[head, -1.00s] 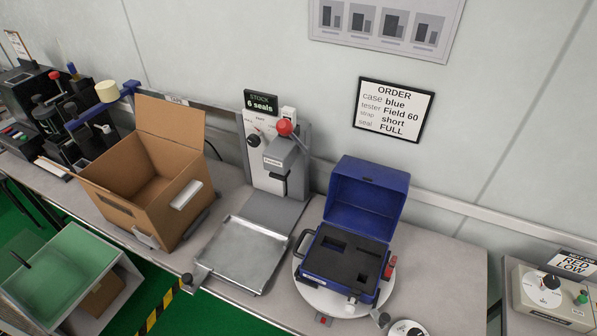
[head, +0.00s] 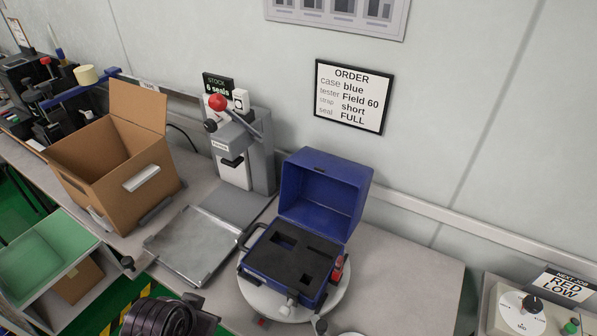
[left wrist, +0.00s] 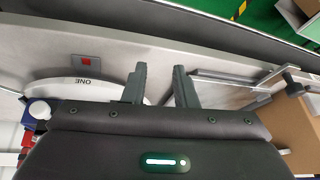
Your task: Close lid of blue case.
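The blue case (head: 283,262) sits on the white turntable (head: 335,305) with its lid (head: 325,190) standing open, tilted up at the back. Its black foam insert shows empty cutouts. A black handle is on its left side and a red part (head: 338,268) on its right. Part of my left arm shows at the bottom of the head view, left of the turntable. In the left wrist view my left gripper (left wrist: 160,85) is open and empty, its fingers beside the turntable edge (left wrist: 85,88) marked ONE. My right gripper is not in view.
A metal tray (head: 195,245) and a press with a red-knobbed lever (head: 217,102) stand left of the case. An open cardboard box (head: 115,170) is further left. A control box (head: 530,312) is at far right. The bench right of the case is clear.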

